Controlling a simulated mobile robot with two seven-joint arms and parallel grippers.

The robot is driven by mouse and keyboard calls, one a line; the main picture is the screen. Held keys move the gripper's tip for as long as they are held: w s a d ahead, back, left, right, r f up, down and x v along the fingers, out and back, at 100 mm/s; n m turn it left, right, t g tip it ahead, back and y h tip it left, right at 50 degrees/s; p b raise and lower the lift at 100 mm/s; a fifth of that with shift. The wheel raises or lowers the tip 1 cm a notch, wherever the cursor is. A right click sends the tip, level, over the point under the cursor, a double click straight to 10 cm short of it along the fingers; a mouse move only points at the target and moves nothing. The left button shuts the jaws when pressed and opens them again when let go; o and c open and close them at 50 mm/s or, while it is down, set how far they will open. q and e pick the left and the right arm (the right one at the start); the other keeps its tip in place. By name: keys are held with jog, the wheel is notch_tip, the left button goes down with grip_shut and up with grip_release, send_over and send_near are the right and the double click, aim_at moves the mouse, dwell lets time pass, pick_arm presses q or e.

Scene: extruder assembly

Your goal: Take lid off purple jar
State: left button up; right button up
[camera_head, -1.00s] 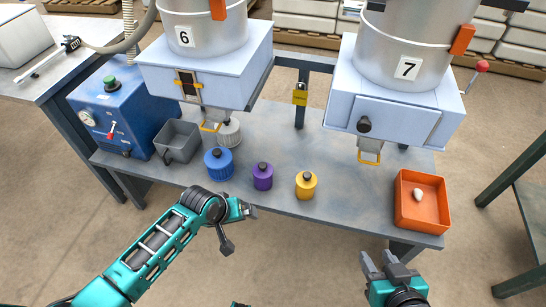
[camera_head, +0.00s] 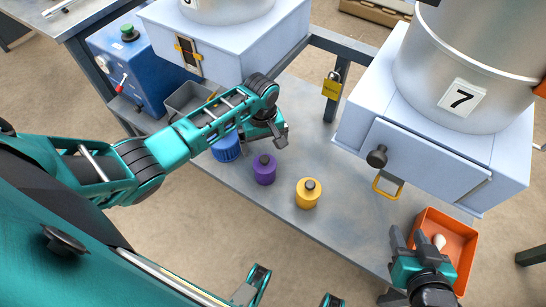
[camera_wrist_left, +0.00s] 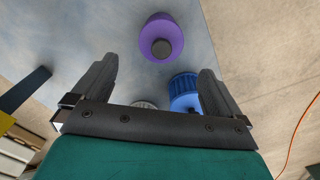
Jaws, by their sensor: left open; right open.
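The purple jar (camera_head: 264,169) stands upright on the grey table, with a dark knobbed lid (camera_head: 264,160) on top. My left gripper (camera_head: 281,136) is above and just behind the jar in the head view, open and empty. In the left wrist view the purple jar (camera_wrist_left: 162,37) and its dark lid knob (camera_wrist_left: 161,47) show beyond the open fingers, apart from them. My right gripper (camera_head: 412,245) is open and empty, near the orange bin at the right.
A blue jar (camera_head: 227,148) is partly hidden behind my left arm. A yellow jar (camera_head: 307,194) stands right of the purple one. An orange bin (camera_head: 462,237) holds a whitish object (camera_head: 438,241). Hopper 7 (camera_head: 430,150) overhangs the table; a grey bin (camera_head: 188,98) is at left.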

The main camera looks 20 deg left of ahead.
aim_at(264, 157)
pick_arm(q)
jog(key=shift+f+b, duration=0.3)
jog(key=shift+f, duration=0.55)
notch_tip(264, 157, down, 6)
jog(key=shift+r+b, duration=0.2)
jog(key=shift+b, duration=1.05)
jog(key=c, duration=1)
pick_arm(e)
jog(key=shift+s+a+f, duration=0.15)
jog(key=shift+a+f, duration=0.1)
jog(key=shift+f, duration=0.4)
jog(key=shift+s+a+f, duration=0.1)
jog(key=shift+a+f, duration=0.1)
jog(key=shift+f, duration=0.4)
pick_arm(q)
jog(key=shift+r, duration=0.1)
jog(key=shift+c, duration=0.2)
